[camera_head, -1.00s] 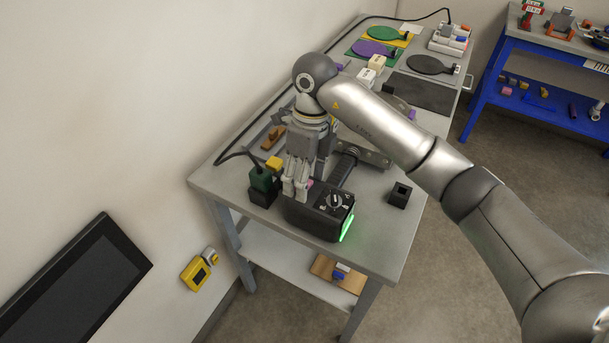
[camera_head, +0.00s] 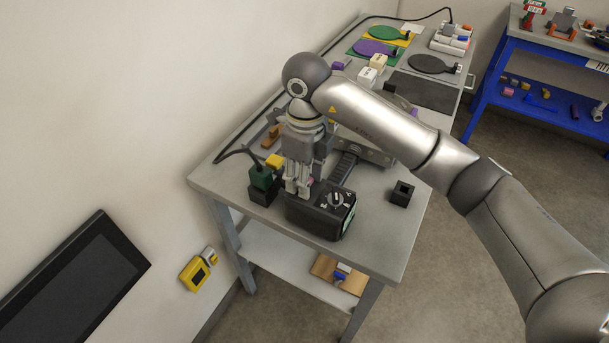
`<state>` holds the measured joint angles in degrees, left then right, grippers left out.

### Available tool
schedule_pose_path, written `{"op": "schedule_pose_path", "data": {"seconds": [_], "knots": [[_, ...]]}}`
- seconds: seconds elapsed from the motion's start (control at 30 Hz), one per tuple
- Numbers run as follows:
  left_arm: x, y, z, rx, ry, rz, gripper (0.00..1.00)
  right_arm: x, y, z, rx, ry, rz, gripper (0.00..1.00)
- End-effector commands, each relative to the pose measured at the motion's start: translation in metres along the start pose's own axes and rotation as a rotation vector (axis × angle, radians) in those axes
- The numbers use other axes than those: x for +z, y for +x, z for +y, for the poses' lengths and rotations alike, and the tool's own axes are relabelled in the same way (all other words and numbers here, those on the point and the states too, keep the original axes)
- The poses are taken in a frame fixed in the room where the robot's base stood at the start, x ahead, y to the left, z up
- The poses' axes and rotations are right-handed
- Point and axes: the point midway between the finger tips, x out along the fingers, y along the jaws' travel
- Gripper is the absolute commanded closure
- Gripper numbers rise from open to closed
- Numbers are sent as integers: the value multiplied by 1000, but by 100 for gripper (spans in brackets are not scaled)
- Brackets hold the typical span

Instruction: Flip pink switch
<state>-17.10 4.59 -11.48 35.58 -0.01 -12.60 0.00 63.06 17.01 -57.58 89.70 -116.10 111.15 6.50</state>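A black control box (camera_head: 318,219) sits near the front edge of the grey cart (camera_head: 378,263), with a round dial (camera_head: 335,199) on top. A small bit of the pink switch (camera_head: 311,182) shows at the box's top, beside my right gripper's fingers and mostly hidden by them. My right gripper (camera_head: 297,188) points down with its fingertips at the box top on the left of the dial. The fingers look close together, but I cannot tell whether they are fully shut. My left gripper is not in view.
A green plug-like block (camera_head: 261,177) on a black base stands just left of the box. A yellow block (camera_head: 274,161) is behind it. A black square holder (camera_head: 401,194) stands to the right. The wall lies close on the left.

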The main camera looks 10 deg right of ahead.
Motion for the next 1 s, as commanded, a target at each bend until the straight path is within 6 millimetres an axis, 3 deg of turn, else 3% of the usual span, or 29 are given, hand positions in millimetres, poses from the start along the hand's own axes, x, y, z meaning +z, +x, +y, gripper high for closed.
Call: {"op": "schedule_pose_path", "data": {"seconds": [0.03,0.13,0.57,1.0], "knots": [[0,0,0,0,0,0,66,0,0,0,0,0,0,54],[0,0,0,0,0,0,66,0,0,0,0,0,0,41],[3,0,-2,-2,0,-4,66,0,-9,-1,-1,1,-2,41],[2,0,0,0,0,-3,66,0,-93,-2,-4,2,-2,41]]}}
